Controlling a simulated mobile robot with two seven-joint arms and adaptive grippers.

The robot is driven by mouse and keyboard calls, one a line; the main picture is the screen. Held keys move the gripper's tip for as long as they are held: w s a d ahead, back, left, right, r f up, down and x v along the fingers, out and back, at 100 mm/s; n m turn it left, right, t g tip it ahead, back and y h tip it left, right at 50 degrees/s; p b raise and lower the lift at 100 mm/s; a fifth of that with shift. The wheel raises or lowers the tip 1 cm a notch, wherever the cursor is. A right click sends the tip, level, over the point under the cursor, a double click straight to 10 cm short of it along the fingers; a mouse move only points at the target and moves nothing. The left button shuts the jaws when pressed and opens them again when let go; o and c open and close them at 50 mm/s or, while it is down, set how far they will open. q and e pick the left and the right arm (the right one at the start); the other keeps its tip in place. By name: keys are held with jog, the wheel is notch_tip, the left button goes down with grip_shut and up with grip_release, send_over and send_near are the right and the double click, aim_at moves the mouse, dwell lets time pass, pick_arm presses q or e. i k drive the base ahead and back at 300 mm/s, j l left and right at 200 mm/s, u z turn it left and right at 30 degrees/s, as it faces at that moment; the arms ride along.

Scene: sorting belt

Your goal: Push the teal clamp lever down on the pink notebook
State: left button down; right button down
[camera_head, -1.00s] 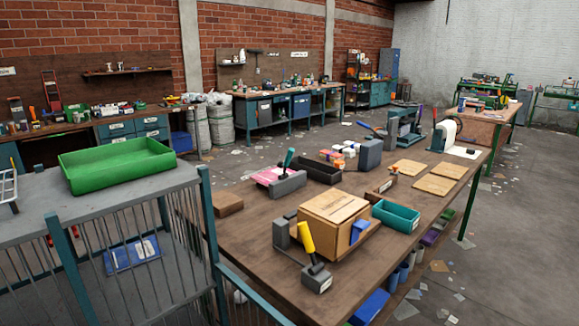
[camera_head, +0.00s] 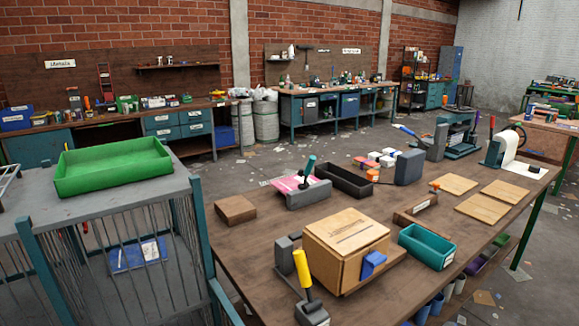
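The teal clamp lever (camera_head: 308,168) stands up at a slight tilt from a grey clamp block (camera_head: 309,195) on the wooden workbench. The pink notebook (camera_head: 287,184) lies flat at the clamp, partly hidden behind the grey block and the lever. Whether the clamp touches the notebook cannot be told from here. Neither of my grippers shows in the head view.
A second clamp with a yellow lever (camera_head: 302,268) stands nearer, beside a wooden box (camera_head: 345,240). A black tray (camera_head: 345,181) lies right of the notebook, a brown block (camera_head: 235,210) left. A green tray (camera_head: 113,166) sits on a grey cart at left.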

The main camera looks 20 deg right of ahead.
aim_at(302, 172)
jog(key=i+l+u, duration=0.2)
jog(key=l, duration=1.05)
jog(key=l+u, duration=0.2)
jog(key=l, duration=3.45)
